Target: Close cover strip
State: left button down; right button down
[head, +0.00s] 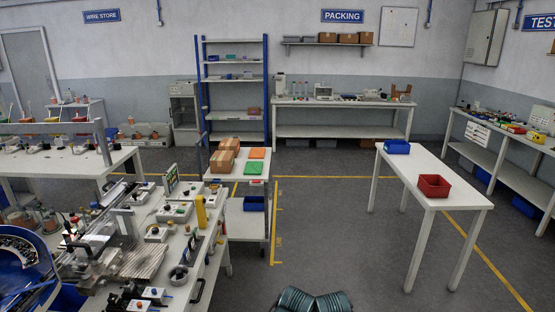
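The left bench (205,262) holds a blue bowl (22,262) at the lower left edge of the head view, with small dark parts in it. Next to it is a grey metal assembly (128,262) of plates and rails. I cannot pick out a cover strip in this assembly, nor tell whether one is open or closed. Neither gripper shows. Two dark rounded parts at the bottom middle look like my own arm links.
A cart (240,222) with cardboard boxes (222,160) stands beyond the bench. A white table (425,170) at the right carries a blue bin (397,147) and a red bin (434,186). The floor (330,235) between is clear.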

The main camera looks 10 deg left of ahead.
aim_at(110, 195)
jog(key=i+z, duration=0.15)
jog(key=i, duration=1.45)
jog(key=i+j+u, duration=0.1)
jog(key=i+u, duration=0.75)
jog(key=i+l+u, duration=0.15)
jog(key=i+u, duration=0.15)
jog(key=u, duration=0.15)
jog(key=i+u, duration=0.5)
jog(key=u, duration=0.15)
